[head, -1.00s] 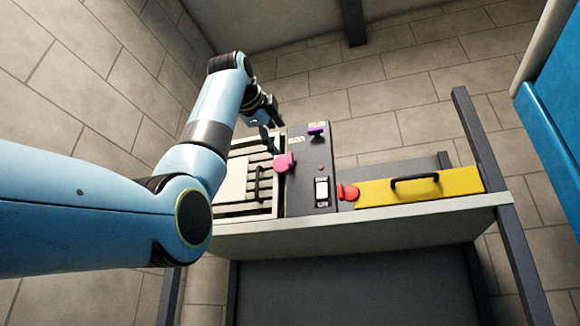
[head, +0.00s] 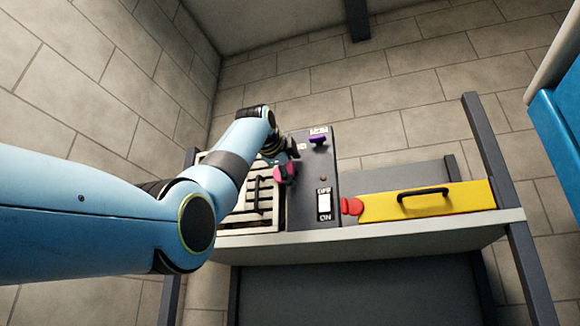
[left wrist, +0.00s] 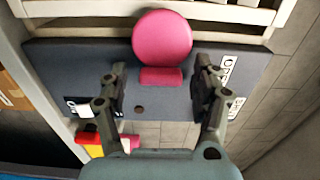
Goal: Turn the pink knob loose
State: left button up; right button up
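The pink knob (head: 284,173) sits on the dark grey panel (head: 310,215), at its left side beside the slatted grille, and is partly covered by my left gripper in the head view. In the left wrist view the knob (left wrist: 162,38) shows as a round pink head with a smaller pink block below it. My left gripper (head: 288,158) is at the knob. In the left wrist view my left gripper (left wrist: 157,78) is open, with one finger on each side of the knob's lower part and gaps between. My right gripper is not in view.
A purple knob (head: 317,140) is higher on the panel, and a white switch (head: 324,203) is lower. A red knob (head: 351,206) and a yellow box (head: 430,203) with a black handle stand to the right. The slatted grille (head: 236,215) is to the left. A blue object (head: 560,125) is at the right edge.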

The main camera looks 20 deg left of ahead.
pick_arm(q)
jog(key=c, duration=1.1)
